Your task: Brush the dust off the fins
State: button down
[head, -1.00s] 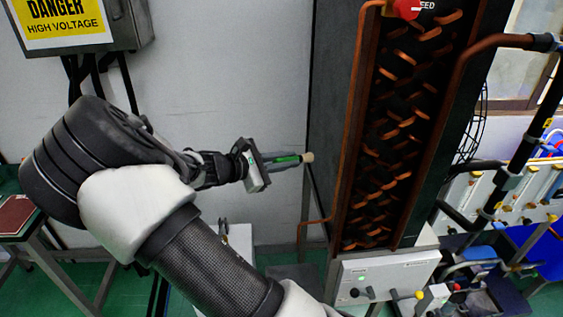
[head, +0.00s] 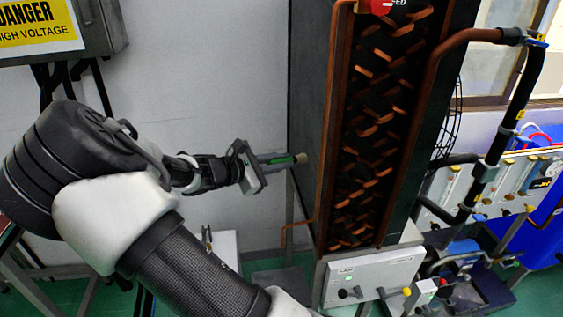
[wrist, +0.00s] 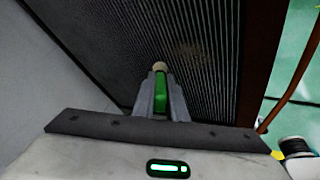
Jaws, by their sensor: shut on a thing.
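The fins are thin parallel ridges on a dark side panel (head: 306,100) of the tall unit. In the wrist view the finned panel (wrist: 112,50) fills the middle, and a brownish dusty patch (wrist: 192,52) shows right of the brush tip. My gripper (head: 280,161) is shut on a brush with a green handle (wrist: 160,92) and a short tan tip (wrist: 160,66). The brush points toward the panel, and in the head view its tan tip (head: 301,158) overlaps the panel. I cannot tell whether the tip touches the fins.
Copper pipes (head: 322,150) run along the unit's front edge, beside a face with copper loops (head: 375,130). A white control box (head: 372,275) with knobs sits below. A high-voltage box (head: 105,35) hangs on the wall at the left. Open space lies left of the panel.

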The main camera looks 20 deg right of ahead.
jog(key=shift+s+d, duration=0.1)
jog(key=shift+d, duration=0.45)
